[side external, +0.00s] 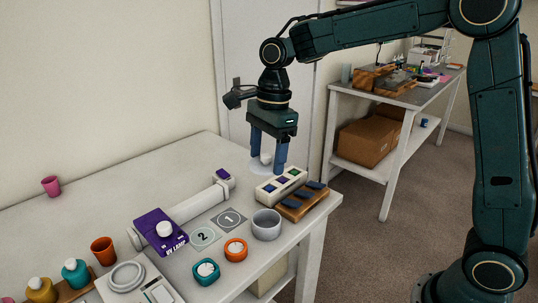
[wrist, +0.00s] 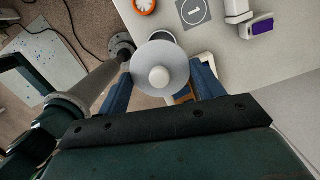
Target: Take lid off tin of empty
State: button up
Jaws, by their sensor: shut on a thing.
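My gripper (side external: 267,170) points down above the back right of the bench, its blue fingers on either side of a pale round lid with a white knob (side external: 266,158). An open grey round tin (side external: 266,224) stands near the bench's front right. In the wrist view the lid covers most of the tin, leaving only part of its rim (wrist: 162,35) showing. I cannot read any label on it.
A white block with coloured squares (side external: 279,186) and a wooden rack with blue pieces (side external: 302,203) stand near the gripper.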

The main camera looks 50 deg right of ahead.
jog(key=shift+r, duration=2.55)
jog(key=shift+w, duration=0.15)
send_over(229, 219)
notch_tip(229, 219, down, 4)
jog(key=shift+d+r, duration=0.1)
jog(key=shift+r, duration=0.05)
notch_tip(229, 219, down, 16)
jog(key=shift+r, duration=0.15)
jog(key=shift+f, duration=2.1)
jog(key=shift+f, duration=0.15)
